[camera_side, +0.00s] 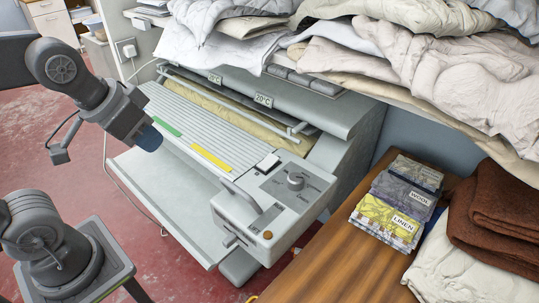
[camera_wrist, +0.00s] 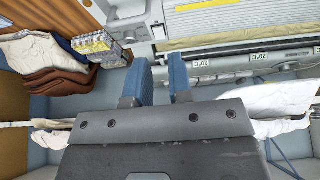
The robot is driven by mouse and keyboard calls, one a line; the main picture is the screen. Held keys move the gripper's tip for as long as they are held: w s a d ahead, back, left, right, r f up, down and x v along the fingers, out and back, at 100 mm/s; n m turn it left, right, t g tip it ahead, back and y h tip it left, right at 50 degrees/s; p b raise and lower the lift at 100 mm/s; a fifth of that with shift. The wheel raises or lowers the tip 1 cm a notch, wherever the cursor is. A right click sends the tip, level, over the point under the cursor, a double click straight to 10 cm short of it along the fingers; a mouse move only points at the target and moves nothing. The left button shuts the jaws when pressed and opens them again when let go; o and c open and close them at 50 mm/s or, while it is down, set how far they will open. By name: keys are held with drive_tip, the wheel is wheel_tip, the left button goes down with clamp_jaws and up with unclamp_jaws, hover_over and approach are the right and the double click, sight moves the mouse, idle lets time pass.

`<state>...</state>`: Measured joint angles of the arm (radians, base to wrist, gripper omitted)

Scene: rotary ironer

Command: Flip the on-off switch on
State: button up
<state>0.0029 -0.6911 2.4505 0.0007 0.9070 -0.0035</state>
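The ironer's pale control box (camera_side: 245,215) is at its right front in the side view. It carries a small white switch-like piece on a black base (camera_side: 267,162), a round dial (camera_side: 296,181), a lever (camera_side: 231,240) and a brown round button (camera_side: 267,235). No on-off label is readable, so I cannot tell for sure which is the on-off switch. My gripper (camera_side: 149,138) is above the ironer's left front, well apart from the control box. In the wrist view its two blue fingers (camera_wrist: 159,72) are apart with nothing between them. The control box is partly cut off at the top there.
The ironer's ribbed top (camera_side: 180,125) has green and yellow strips. Heaped linens (camera_side: 430,70) overhang its back right. A wooden table (camera_side: 340,265) holds folded sample cloths (camera_side: 400,200) and brown towels (camera_side: 505,205). Open air lies between my gripper and the control box.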

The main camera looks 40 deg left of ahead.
drive_tip(key=shift+g, duration=0.5)
drive_tip(key=w, duration=0.2)
drive_tip(key=w+r, duration=0.1)
drive_tip(key=w, duration=0.3)
drive_tip(key=shift+w+d+r, duration=0.2)
drive_tip(key=shift+w+r, duration=0.15)
drive_tip(key=shift+r, duration=0.05)
clamp_jaws()
drive_tip(key=w+d+f+g, duration=0.1)
drive_tip(key=w+f, duration=0.2)
drive_tip(key=w, duration=0.7)
drive_tip(key=w+d+f+g, duration=0.1)
drive_tip(key=w+f, duration=0.3)
drive_tip(key=w, duration=0.6)
drive_tip(key=shift+d+f+g, duration=0.2)
drive_tip(key=shift+f+g, duration=0.1)
drive_tip(key=shift+w, duration=0.1)
